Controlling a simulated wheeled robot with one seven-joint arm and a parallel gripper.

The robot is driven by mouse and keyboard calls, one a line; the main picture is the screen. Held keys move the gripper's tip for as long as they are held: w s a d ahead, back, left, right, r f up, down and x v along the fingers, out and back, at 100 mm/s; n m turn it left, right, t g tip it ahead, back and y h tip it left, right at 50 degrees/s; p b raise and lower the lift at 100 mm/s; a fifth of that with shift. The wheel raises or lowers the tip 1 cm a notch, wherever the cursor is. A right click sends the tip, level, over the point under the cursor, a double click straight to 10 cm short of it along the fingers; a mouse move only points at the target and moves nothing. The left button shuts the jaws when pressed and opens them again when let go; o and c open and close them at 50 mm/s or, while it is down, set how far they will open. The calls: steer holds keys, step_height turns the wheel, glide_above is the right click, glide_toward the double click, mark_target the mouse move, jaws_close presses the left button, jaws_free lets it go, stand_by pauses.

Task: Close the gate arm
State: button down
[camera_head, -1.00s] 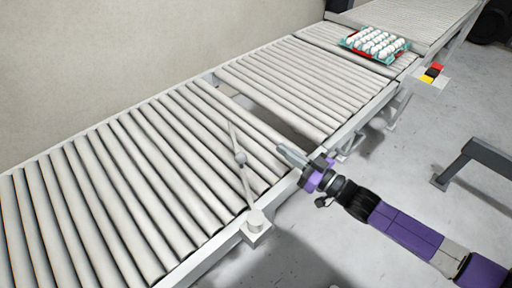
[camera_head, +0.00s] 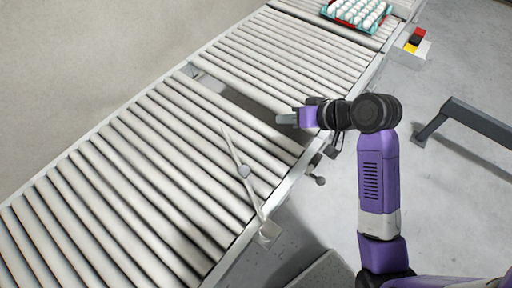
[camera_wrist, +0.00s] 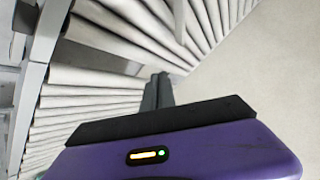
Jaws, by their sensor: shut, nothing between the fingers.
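The gate arm (camera_head: 234,150) is a thin pale bar with a round grey knob (camera_head: 244,171) about midway. It runs from a white post (camera_head: 269,231) on the conveyor's near edge, up and left over the rollers. My gripper (camera_head: 279,119) is shut and empty in the head view. It is above the conveyor near the gap between roller sections, to the right of the gate arm's far end and apart from it.
The roller conveyor (camera_head: 135,185) runs diagonally along a beige wall. A teal-and-red tray of white eggs (camera_head: 330,13) sits at its far end. A dark metal frame (camera_head: 480,122) stands on the floor at right.

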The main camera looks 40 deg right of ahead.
mark_target(244, 175)
steer(key=s+a+f+n+g+y, duration=0.2)
steer(key=s+a+n+g, duration=0.15)
steer(key=s, duration=0.25)
steer(key=shift+m, duration=0.35)
steer(key=shift+w+a+f+p, duration=0.2)
steer(key=shift+w+a+f, duration=0.75)
steer(key=shift+a+f, duration=0.45)
steer(key=shift+w+a+f+p, duration=0.25)
steer(key=shift+w+a+f, duration=0.65)
steer(key=shift+a+f, duration=0.45)
steer(key=shift+w+a+f+p, duration=0.2)
steer(key=shift+w+a+f, duration=0.75)
steer(key=shift+a+f, duration=0.45)
steer(key=shift+w+a, duration=0.1)
